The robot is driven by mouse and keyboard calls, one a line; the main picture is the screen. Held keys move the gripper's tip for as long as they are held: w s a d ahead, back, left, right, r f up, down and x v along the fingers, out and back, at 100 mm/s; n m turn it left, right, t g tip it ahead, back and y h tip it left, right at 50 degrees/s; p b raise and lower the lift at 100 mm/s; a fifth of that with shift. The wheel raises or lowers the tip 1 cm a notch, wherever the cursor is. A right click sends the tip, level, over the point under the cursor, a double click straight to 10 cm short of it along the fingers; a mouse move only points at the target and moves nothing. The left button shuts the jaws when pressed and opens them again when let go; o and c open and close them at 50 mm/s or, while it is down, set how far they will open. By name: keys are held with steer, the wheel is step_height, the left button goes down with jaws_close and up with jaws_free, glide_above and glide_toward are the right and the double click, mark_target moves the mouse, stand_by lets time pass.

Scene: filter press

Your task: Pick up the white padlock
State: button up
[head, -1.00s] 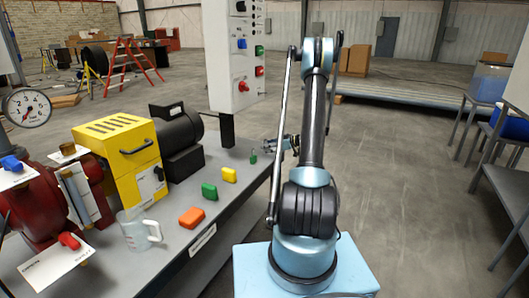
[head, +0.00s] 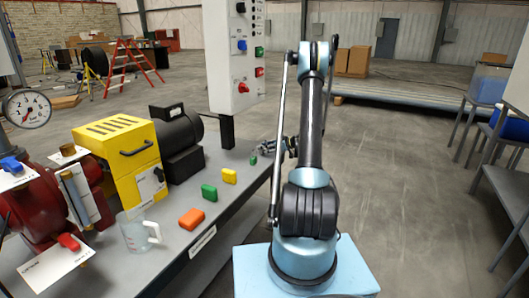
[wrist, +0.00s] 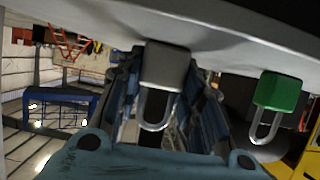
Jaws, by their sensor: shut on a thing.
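The wrist view appears upside down, with the bench along the top. My gripper is shut on the padlock's body. In the head view my gripper (head: 272,147) is low at the bench's far right edge, and I cannot make out the white padlock there.
A green padlock (wrist: 279,92) stands beside my gripper; it also shows in the head view (head: 253,160). Yellow (head: 229,176), green (head: 209,192) and orange (head: 191,218) blocks lie nearer on the bench (head: 222,225). A control panel (head: 232,60) rises behind.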

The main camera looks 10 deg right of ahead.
step_height(320, 180, up, 10)
stand_by(0.6)
stand_by(0.4)
